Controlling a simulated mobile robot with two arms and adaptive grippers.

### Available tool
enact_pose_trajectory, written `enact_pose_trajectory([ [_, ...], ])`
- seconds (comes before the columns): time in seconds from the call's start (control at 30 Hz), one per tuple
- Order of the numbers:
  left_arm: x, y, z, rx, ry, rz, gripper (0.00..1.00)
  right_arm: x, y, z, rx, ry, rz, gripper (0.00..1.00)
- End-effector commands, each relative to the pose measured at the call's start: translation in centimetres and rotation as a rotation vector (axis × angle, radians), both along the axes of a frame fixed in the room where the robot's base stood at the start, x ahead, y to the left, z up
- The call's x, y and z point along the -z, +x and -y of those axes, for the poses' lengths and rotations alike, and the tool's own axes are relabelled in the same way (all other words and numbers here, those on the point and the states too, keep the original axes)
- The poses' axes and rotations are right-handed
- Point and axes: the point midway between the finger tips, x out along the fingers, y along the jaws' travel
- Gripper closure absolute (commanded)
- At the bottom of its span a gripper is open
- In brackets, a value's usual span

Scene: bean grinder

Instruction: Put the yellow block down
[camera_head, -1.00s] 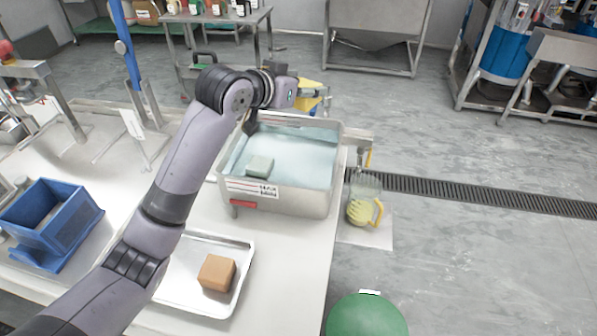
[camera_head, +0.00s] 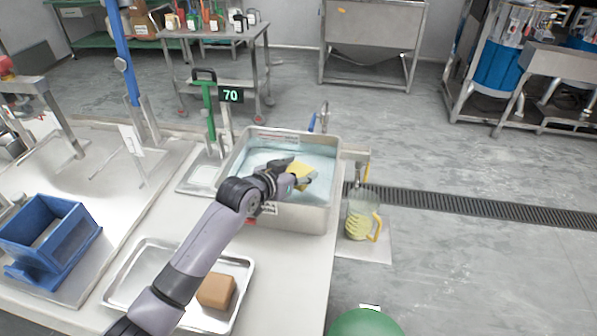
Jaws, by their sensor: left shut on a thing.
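The yellow block (camera_head: 303,173) is in my left gripper (camera_head: 297,178), which is shut on it. The gripper holds it over the front right part of a metal tub (camera_head: 318,219) with pale blue liquid (camera_head: 255,157). I cannot tell whether the block touches the liquid. My left forearm and wrist cover the front left part of the tub. My right gripper is not in view.
A metal tray with a brown block (camera_head: 216,292) lies in front of the tub. A blue bin (camera_head: 50,232) stands at the left. A scale display (camera_head: 231,95) reading 70 is behind the tub. A jug (camera_head: 361,222) with a yellow handle stands at its right.

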Motion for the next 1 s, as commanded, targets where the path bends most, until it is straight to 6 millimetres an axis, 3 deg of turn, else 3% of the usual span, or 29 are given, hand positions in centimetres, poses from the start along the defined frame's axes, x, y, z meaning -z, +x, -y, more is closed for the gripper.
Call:
enact_pose_trajectory([
  [0.83,2.2,-0.1,0.0,0.0,0.003,-0.003,0.84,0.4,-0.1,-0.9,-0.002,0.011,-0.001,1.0],
  [0.87,2.3,-0.1,0.0,0.0,0.005,-0.006,0.45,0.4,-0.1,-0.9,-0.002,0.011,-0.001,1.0],
  [1.0,2.6,-0.2,-0.1,0.0,0.008,-0.01,0.36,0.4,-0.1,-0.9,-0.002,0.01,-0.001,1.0],
])
